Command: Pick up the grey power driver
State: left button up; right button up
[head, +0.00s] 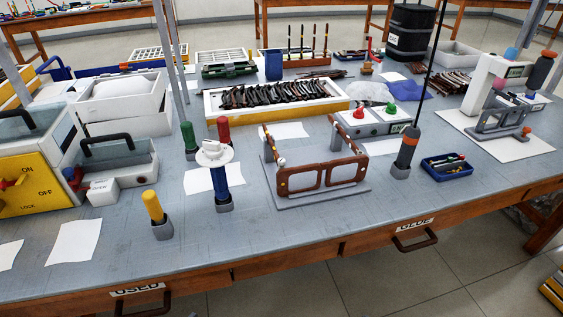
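A grey power driver (406,152) with an orange band near its top stands upright in a small grey holder (400,171) near the front right of the table. It is to the right of the brown eyeglass frame (322,175), which is mounted on a grey fixture (320,192). Another dark grey, orange-collared tool (539,72) is at the far right on a white stand (488,82). Neither of my grippers is in view.
A blue tray (446,168) with small tools lies just right of the driver. A control box (378,122) with red and green buttons sits behind it. Several coloured-handled tools (153,206) stand at the left. The table (300,235) is bare along its front edge.

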aim_at(411, 137)
jog(key=u, duration=0.55)
jog(key=k, duration=1.25)
jog(key=z, duration=0.5)
jog(key=i, duration=1.5)
jog(key=u, duration=0.3)
